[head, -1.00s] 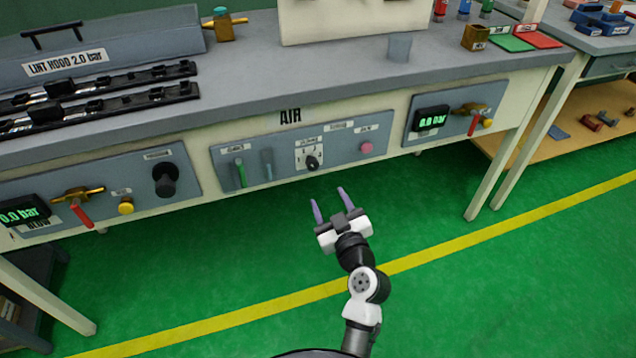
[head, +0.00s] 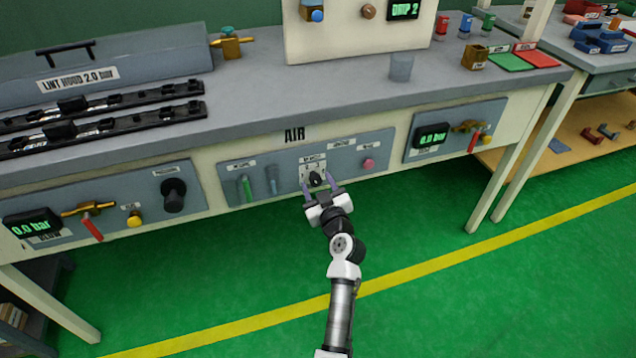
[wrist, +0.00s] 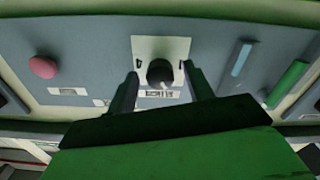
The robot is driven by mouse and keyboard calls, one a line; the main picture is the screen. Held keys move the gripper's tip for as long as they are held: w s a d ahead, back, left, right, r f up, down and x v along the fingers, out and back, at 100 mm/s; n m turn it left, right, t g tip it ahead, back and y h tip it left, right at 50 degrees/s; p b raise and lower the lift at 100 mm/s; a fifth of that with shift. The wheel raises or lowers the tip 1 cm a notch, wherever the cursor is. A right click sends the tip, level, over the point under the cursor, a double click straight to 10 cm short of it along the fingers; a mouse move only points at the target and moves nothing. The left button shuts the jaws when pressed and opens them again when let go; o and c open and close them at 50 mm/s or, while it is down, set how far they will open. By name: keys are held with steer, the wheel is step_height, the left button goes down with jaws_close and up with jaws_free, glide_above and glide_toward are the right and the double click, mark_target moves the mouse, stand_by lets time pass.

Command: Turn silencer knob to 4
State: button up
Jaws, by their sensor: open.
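The knob (head: 316,179) is small and black, on a white numbered plate (head: 308,166) in the middle of the AIR panel. In the wrist view the knob (wrist: 160,73) sits between my two fingers, near the fingertip ends. The label and numbers are too small to read surely, so the knob's setting is unclear.
On the same panel, a green lever (head: 246,188) and a blue-grey lever (head: 272,180) stand left of the knob, and a pink button (head: 368,164) stands right. A larger black knob (head: 174,195) is on the left panel. The floor in front is clear.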

steer(key=shift+w, duration=0.1)
steer(key=c, duration=1)
